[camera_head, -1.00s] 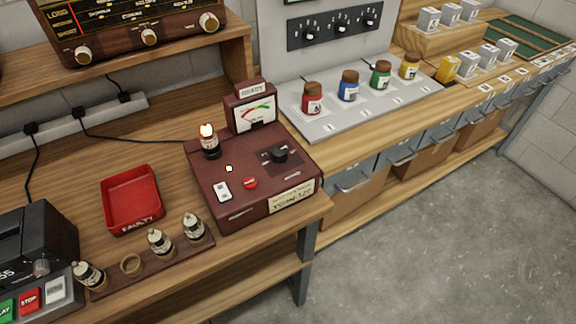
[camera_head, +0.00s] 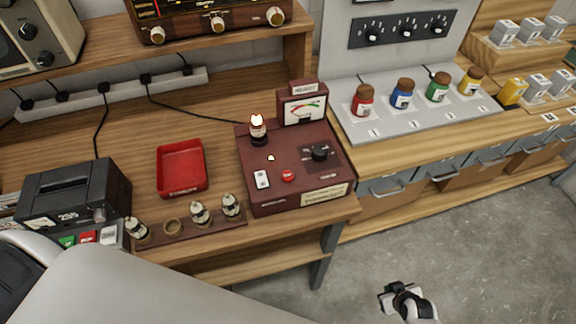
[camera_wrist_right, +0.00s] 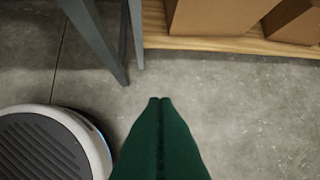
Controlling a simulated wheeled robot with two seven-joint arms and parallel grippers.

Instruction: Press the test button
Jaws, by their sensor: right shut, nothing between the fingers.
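The dark red tester (camera_head: 325,184) stands on the wooden bench. A round red button (camera_head: 288,175), which looks like the test button, is on its top near the front. A white switch plate (camera_head: 262,180), a small pale light (camera_head: 271,158) and a black knob (camera_head: 320,152) are around it. A tube with a glowing top (camera_head: 258,128) stands upright in the tester, beside its meter (camera_head: 303,109). My right gripper (camera_head: 397,296) is low over the floor, right of the bench and apart from the tester. In the wrist view its green fingers (camera_wrist_right: 160,101) are shut and empty.
A red tray (camera_head: 181,190) and a rack with several tubes (camera_head: 190,228) stand left of the tester. A black device (camera_head: 75,192) is farther left. Colored jars (camera_head: 402,93) stand on a grey panel at right. A bench leg (camera_head: 325,255) is near my right gripper.

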